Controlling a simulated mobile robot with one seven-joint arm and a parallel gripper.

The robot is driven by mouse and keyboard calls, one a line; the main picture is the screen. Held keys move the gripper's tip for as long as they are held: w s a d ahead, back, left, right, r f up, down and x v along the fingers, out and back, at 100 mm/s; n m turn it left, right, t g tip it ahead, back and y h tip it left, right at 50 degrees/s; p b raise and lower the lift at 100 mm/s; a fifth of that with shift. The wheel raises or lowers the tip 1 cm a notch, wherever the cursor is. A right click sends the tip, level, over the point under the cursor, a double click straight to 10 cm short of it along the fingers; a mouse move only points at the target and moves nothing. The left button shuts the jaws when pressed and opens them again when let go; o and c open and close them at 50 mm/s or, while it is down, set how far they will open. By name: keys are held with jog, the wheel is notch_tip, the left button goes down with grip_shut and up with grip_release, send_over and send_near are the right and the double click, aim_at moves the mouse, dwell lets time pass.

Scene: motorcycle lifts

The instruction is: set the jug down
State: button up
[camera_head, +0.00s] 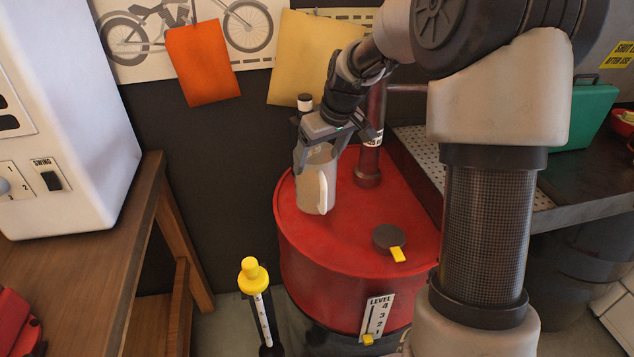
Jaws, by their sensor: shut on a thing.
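A light grey jug (315,185) with a handle on its right side is upright at the left part of the red drum's top (352,235). My gripper (318,158) comes down from above and is shut on the jug at its upper part. The jug's base appears at the drum top, but I cannot tell whether it touches. The gripper covers part of the jug's rim.
A dark round cap with a yellow tab (390,238) lies on the drum to the right. A red pipe (370,150) rises behind. A yellow-topped post (253,275) stands in front left. The drum's front top is clear.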

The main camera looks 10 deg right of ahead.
jog(key=shift+f, duration=2.6)
jog(key=shift+f, duration=0.15)
jog(key=o, duration=2.1)
jog(key=shift+s+r, duration=0.1)
jog(key=shift+r, duration=0.35)
jog(key=v, duration=1.1)
jog(key=shift+s+r, duration=0.1)
jog(key=shift+s, duration=0.1)
